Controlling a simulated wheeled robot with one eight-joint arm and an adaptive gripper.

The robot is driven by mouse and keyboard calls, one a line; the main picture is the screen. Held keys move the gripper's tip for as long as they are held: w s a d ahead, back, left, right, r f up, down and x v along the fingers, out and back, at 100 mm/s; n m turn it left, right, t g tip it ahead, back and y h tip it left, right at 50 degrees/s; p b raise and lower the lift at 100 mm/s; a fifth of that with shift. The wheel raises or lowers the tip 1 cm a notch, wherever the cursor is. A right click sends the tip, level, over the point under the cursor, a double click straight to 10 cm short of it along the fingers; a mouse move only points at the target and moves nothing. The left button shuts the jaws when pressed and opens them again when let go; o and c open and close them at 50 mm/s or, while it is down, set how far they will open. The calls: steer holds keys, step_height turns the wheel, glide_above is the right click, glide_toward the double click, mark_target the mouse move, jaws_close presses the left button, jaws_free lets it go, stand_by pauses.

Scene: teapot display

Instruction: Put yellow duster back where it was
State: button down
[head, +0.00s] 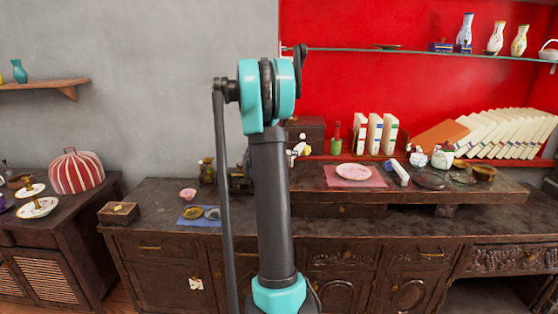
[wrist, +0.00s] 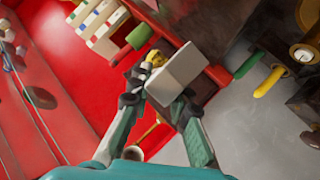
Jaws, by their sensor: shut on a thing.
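My gripper shows in the wrist view (wrist: 160,88), with its two fingers closed on a pale grey-white block (wrist: 180,72). A small yellow patch (wrist: 153,58) shows at the block's far left edge; I cannot tell whether it is part of the block. I cannot make out for sure whether this held thing is the yellow duster. A separate long yellow thing (wrist: 268,80) lies to the right, apart from my gripper, beside a long green one (wrist: 248,64). In the head view my own arm stands in the middle and my gripper cannot be made out.
A pink bowl (head: 188,195) and a blue mat (head: 185,221) with dishes lie at the left. Glass shelf (head: 400,50) above.

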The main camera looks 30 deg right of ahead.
steer(key=shift+a+f, duration=0.1)
steer(key=shift+f, duration=3.75)
steer(key=c, duration=1.3)
jaws_free()
steer(key=shift+c, duration=0.2)
steer(key=v, duration=1.2)
